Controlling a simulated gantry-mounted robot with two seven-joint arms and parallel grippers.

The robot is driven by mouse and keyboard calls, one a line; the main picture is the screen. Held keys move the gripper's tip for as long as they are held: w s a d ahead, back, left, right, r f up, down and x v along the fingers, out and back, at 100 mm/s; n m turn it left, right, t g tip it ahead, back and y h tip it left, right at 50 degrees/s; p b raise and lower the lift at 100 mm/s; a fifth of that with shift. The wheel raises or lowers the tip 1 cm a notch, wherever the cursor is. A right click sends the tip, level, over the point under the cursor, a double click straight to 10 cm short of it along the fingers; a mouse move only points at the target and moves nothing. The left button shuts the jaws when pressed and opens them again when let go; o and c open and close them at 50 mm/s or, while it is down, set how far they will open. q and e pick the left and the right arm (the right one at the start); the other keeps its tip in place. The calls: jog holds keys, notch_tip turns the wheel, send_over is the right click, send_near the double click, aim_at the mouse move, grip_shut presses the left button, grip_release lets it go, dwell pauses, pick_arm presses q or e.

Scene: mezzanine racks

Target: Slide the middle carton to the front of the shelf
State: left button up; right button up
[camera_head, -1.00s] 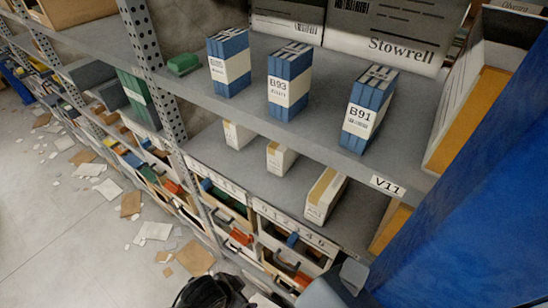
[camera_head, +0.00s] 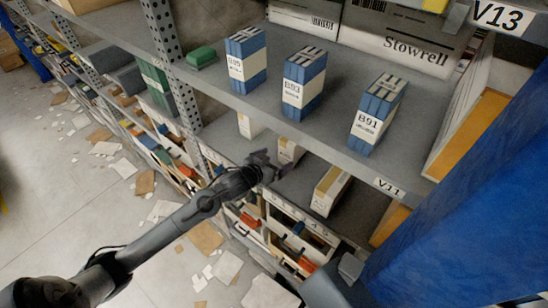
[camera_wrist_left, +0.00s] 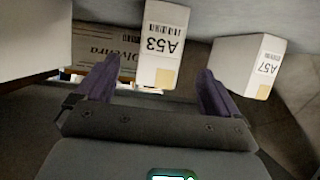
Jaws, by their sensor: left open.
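Three pale cartons stand apart in a row on the lower shelf. The middle carton (camera_head: 290,150) is white and tan. In the left wrist view it carries an upside-down label A53 (camera_wrist_left: 163,45). My left gripper (camera_head: 265,165) is at the lower shelf's front, just before the middle carton and partly hiding it. In the left wrist view the gripper (camera_wrist_left: 158,72) is open, with one purple finger to each side of the A53 carton. I cannot tell whether it touches the carton. My right gripper is not in view.
The neighbouring cartons are the left one (camera_head: 248,126) and right one (camera_head: 330,188); one shows label A57 (camera_wrist_left: 250,62). The upper shelf (camera_head: 325,130) lies above, with three blue boxes, including B93 (camera_head: 303,85). Papers litter the floor.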

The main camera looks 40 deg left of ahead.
aim_at(290, 149)
pick_arm(q)
jog(key=shift+w+a+r, duration=0.1)
dwell(0.3)
jog(key=shift+w, duration=0.35)
jog(key=p+x, duration=0.1)
jog(key=x, duration=0.9)
jog(key=shift+c, duration=0.4)
jog(key=shift+p, duration=0.3)
jog(key=c, duration=1.2)
